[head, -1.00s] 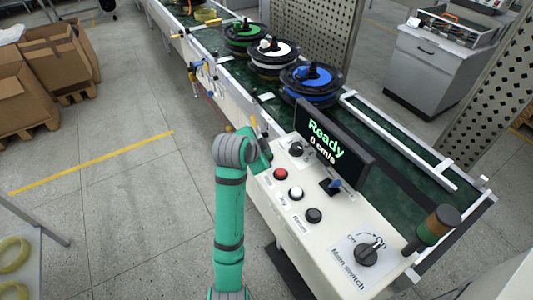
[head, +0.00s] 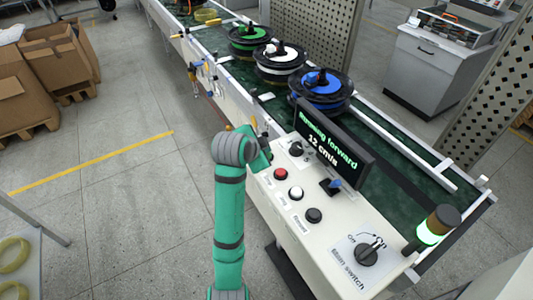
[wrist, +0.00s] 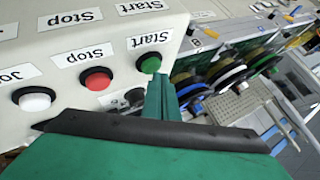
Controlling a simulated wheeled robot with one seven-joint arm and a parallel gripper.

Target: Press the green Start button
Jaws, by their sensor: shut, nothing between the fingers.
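The green Start button (wrist: 149,63) shows in the wrist view, beside its "Start" label. My gripper (wrist: 158,82) is shut and empty, and its tip is right at the lower edge of the button. I cannot tell whether they still touch. In the head view the Start button is hidden behind my wrist. The display (head: 330,148) on the console reads "Running forward" and 12 cm/s. The lamp (head: 431,233) at the console's right end is lit green.
The red Stop button (head: 281,174) and a white button (head: 296,193) sit close by, with a black button (head: 314,215) and main switch (head: 367,253) further along. Blue (head: 322,86), white (head: 283,58) and green (head: 250,36) spools stand on the conveyor.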

